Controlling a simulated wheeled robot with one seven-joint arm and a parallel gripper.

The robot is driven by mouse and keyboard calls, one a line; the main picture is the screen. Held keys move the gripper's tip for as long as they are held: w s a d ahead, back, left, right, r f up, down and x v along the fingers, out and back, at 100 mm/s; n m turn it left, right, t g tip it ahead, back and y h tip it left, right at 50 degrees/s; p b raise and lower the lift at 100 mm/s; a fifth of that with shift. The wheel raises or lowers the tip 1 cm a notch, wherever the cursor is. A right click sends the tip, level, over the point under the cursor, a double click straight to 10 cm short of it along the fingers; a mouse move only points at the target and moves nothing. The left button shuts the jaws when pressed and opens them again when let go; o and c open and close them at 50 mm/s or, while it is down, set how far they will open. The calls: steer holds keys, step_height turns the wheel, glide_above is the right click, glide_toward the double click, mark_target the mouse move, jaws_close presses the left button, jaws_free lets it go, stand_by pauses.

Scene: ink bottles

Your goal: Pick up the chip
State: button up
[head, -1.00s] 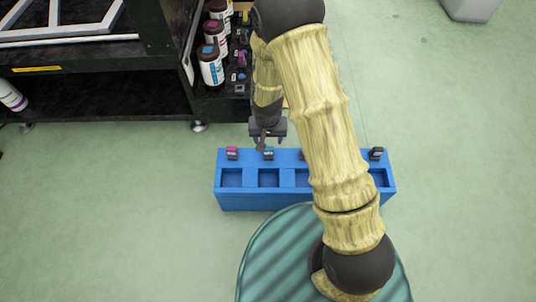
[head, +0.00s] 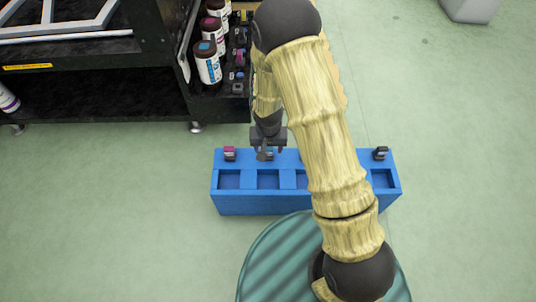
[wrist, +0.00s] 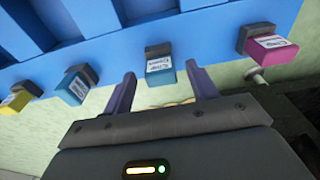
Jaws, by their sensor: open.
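Several small labelled chips stand along the edge of a blue box (head: 262,203). In the wrist view, a light-blue chip (wrist: 160,65) with a dark cap is in the middle. A magenta chip (wrist: 270,48) is to its right, and another blue chip (wrist: 74,86) and a yellow chip (wrist: 19,98) are to its left. My gripper (wrist: 160,72) is open, with one finger on each side of the middle light-blue chip. In the head view, my gripper (head: 266,155) hangs over that chip, beside the magenta chip (head: 229,153). A dark-topped chip (head: 380,153) is at the right end.
The blue box has a row of square recesses in front of the chips. A black rack with brown bottles (head: 207,63) and small pieces stands behind on the left. My arm hides part of the box. The green floor is clear on both sides; a grey bin (head: 470,8) is far off.

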mark_target(268, 148)
steer(key=shift+w+f, duration=0.1)
steer(key=shift+f, duration=0.7)
steer(key=c, duration=1.1)
steer(key=shift+o, duration=0.2)
steer(key=shift+r, duration=0.15)
step_height(268, 148, up, 10)
steer(key=p, duration=0.6)
